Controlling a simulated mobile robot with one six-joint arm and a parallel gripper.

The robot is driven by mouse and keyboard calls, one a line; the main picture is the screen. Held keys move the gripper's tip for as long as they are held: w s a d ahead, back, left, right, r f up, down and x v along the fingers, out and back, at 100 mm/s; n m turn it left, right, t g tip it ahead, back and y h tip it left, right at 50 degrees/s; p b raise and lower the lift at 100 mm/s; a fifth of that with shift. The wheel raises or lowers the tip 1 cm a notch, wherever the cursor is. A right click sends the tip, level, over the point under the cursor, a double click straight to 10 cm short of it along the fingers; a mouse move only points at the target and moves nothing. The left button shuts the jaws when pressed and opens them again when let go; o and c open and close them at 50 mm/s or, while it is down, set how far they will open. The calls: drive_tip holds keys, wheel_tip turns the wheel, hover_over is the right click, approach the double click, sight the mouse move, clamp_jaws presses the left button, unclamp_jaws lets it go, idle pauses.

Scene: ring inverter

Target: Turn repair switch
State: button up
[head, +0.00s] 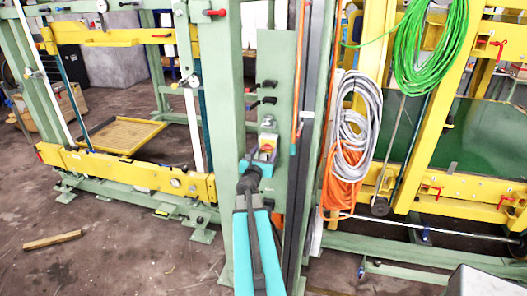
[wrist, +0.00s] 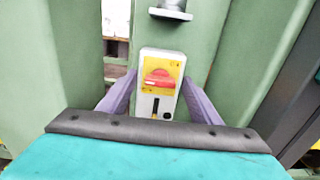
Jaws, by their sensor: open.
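The repair switch is a small grey box with a yellow plate and a red knob. It sits on the green column in the head view (head: 267,143). In the wrist view the switch (wrist: 158,80) is upright in the middle, with the red knob lying crosswise on the yellow plate. My gripper (head: 263,158) is right in front of the switch, just below it in the head view. In the wrist view the purple fingers of my gripper (wrist: 160,98) stand open, one on each side of the switch box. The fingertips are partly hidden, and I cannot tell whether they touch it.
The green column (head: 280,60) carries black levers (head: 265,92) above the switch. A metal fitting (wrist: 171,10) juts out above it in the wrist view. Grey cable (head: 355,125) and orange cable (head: 342,185) hang to the right. A wooden piece (head: 52,240) lies on the floor.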

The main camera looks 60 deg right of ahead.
drive_tip(key=shift+c, duration=0.2)
drive_tip(key=c, duration=1)
drive_tip(key=shift+w+d+r, duration=0.1)
drive_tip(key=shift+w+d, duration=0.05)
